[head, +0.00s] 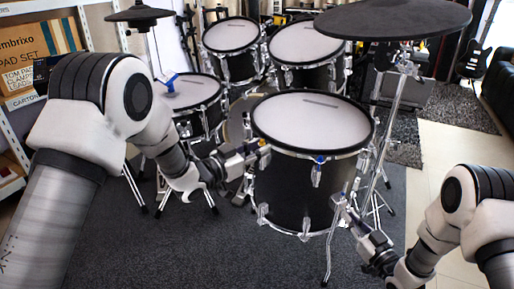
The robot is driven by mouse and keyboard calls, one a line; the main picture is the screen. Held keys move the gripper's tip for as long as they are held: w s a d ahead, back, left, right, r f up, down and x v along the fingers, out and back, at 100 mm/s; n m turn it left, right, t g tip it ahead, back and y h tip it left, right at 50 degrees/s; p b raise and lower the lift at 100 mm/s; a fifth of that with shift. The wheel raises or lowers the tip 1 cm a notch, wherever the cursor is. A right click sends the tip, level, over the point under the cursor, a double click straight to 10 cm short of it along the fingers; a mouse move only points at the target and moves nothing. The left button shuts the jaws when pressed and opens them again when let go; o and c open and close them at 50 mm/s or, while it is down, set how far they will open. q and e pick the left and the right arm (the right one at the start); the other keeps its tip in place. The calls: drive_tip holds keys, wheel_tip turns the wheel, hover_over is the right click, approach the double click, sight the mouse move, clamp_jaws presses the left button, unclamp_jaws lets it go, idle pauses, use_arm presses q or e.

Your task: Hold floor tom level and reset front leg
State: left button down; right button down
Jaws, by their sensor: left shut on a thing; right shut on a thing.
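The floor tom (285,195) has a black shell, chrome hardware and a white mesh head, and stands at centre right looking about level. My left gripper (262,154) is shut at the tom's left rim, just under the hoop; its fingertips are small and partly lost against the hardware. The chrome front leg (329,255) runs down the front right of the shell to a foot near the carpet. My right gripper (342,205) is shut on the upper part of this leg beside the shell. Whether the foot touches the carpet is unclear.
A snare (188,92) on a stand is at left, with two rack toms (231,36) behind. A large dark cymbal pad (395,18) overhangs the right rear on a chrome stand. Shelving with cartons (38,45) lines the left. Dark carpet (215,255) in front is clear.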

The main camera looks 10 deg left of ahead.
drive_tip(key=n, duration=1.4)
drive_tip(key=shift+s+a+f+n, duration=0.1)
drive_tip(key=shift+f+n, duration=0.05)
drive_tip(key=shift+n, duration=0.15)
drive_tip(key=c, duration=1.2)
unclamp_jaws()
drive_tip(key=r+v, duration=0.1)
drive_tip(key=v, duration=1.5)
drive_tip(key=shift+f+n, duration=0.3)
drive_tip(key=shift+f, duration=0.05)
